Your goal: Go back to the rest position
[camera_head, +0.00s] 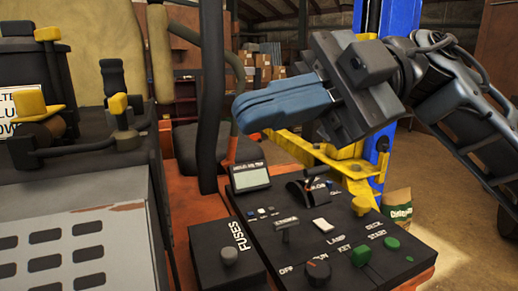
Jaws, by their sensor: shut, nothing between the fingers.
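My gripper (246,116) is in the upper middle of the head view, with its blue fingers closed together and pointing left. Nothing is held between them. My dark arm comes in from the upper right. The gripper is in the air above the black control panel (350,232), apart from it. The panel carries a small screen (250,177), a black lever (312,187), a white switch (321,225), a green start button (361,256) and a knob (318,270).
A fuse box (227,255) with a grey knob adjoins the panel's left side. A dark upright post (210,95) stands just left of my fingertips. Yellow-knobbed levers (118,104) are at the left. A blue lift column (400,15) and yellow lift arm (345,178) stand behind.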

